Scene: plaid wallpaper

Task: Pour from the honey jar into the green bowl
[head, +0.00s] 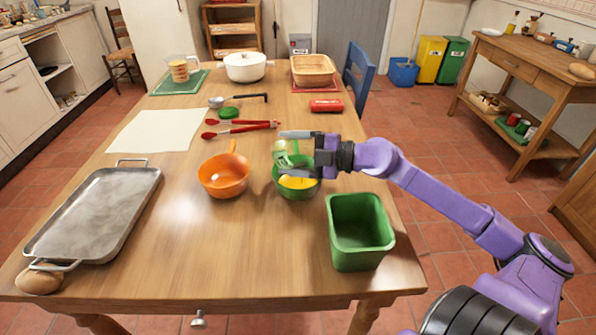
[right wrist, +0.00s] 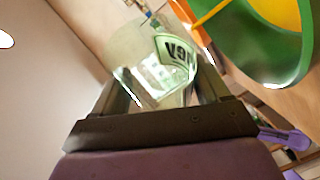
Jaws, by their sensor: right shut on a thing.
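The honey jar (head: 284,153) is clear glass with a pale green label, and it looks mostly empty. My right gripper (head: 298,155) is shut on it and holds it above the green bowl (head: 308,190). The jar (right wrist: 160,70) and its label also show between the fingers in the right wrist view. It seems tilted, but the fingers partly hide it. The green bowl (right wrist: 296,75) stands on the table with yellow contents inside. I cannot make out a stream clearly. My left gripper is not in view.
An orange pan (head: 223,177) stands just left of the green bowl. A green square bin (head: 360,235) stands at the front right. Red tongs (head: 240,127), a green lid (head: 229,113) and a metal tray (head: 95,215) lie further left. The front middle of the table is clear.

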